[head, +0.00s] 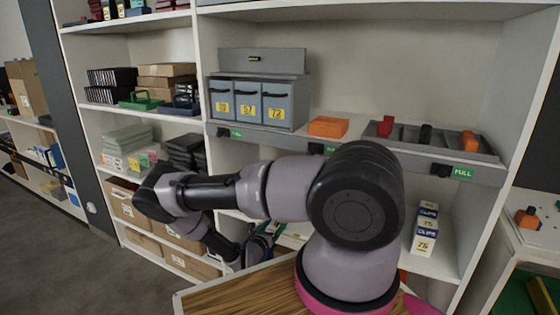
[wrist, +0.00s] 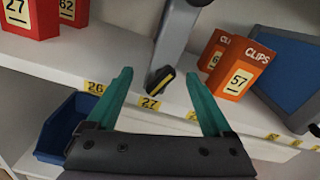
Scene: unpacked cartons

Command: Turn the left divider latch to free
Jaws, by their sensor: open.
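In the wrist view a grey upright divider (wrist: 176,32) stands at the shelf edge. A short dark latch (wrist: 158,82) with a yellow mark sits at its lower front end, tilted. I cannot tell which setting it stands at. My gripper (wrist: 158,77) is open, its two green fingers on either side of the latch and apart from it, with nothing held. A second divider latch is not clearly seen. In the head view my arm reaches down to the lower left shelf, and the latch does not show there.
Red boxes (wrist: 30,18) stand left of the divider and orange clips boxes (wrist: 240,78) right of it. A blue bin (wrist: 62,128) is below the shelf edge at left. A blue panel in a grey frame (wrist: 286,72) leans at right.

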